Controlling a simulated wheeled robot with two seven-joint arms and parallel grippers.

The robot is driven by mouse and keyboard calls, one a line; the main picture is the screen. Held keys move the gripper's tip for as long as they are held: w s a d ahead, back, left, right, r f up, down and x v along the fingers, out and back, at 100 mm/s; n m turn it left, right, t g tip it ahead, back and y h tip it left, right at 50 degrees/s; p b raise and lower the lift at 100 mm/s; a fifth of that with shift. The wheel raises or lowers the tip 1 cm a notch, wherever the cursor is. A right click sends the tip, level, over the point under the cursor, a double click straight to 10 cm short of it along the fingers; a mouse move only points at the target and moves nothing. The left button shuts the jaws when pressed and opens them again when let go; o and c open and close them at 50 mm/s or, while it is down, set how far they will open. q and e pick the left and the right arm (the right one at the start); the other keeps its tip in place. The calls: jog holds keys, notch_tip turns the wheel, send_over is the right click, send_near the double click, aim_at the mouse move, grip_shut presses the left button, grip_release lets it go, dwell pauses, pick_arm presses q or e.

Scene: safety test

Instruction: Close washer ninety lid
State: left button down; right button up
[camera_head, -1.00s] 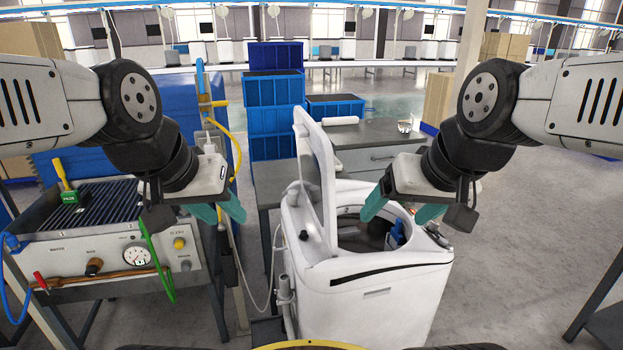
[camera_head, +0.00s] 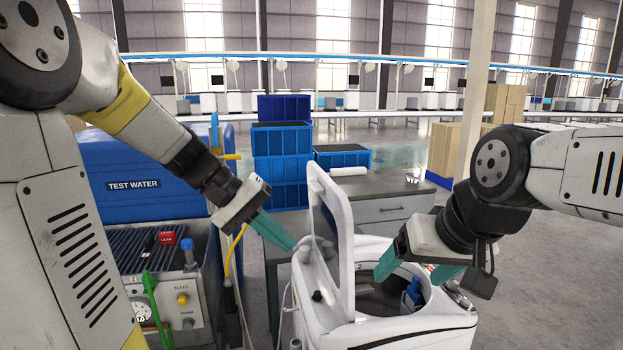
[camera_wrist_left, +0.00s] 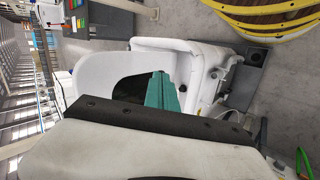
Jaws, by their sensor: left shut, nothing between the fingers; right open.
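The white washer (camera_head: 400,334) stands in front of me, its lid (camera_head: 333,240) raised nearly upright on the left side of the opening. The tub opening to the right of the lid is uncovered. My left gripper (camera_head: 292,246) is shut and empty, its green fingertips at the left, outer side of the lid; I cannot tell whether they touch it. The left wrist view shows the lid (camera_wrist_left: 115,72) beyond the shut fingers (camera_wrist_left: 158,90). My right gripper (camera_head: 415,274) is open and empty over the right part of the tub opening.
A blue test water tank (camera_head: 140,185) and a test bench with knobs (camera_head: 182,299) stand at the left. A grey table (camera_head: 380,190) and stacked blue crates (camera_head: 281,150) are behind the washer. The floor at the right is clear.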

pick_arm(q)
jog(key=w+a+r+n+t+h, duration=0.1)
jog(key=w+a+r+h, duration=0.25)
jog(key=w+h, duration=0.4)
jog(key=n+t+h, duration=0.1)
jog(key=t+h, duration=0.1)
jog(key=t, duration=0.1)
send_near(319, 174)
jog(key=x, duration=0.6)
jog(key=shift+w+d, duration=0.2)
jog(key=shift+d, duration=0.15)
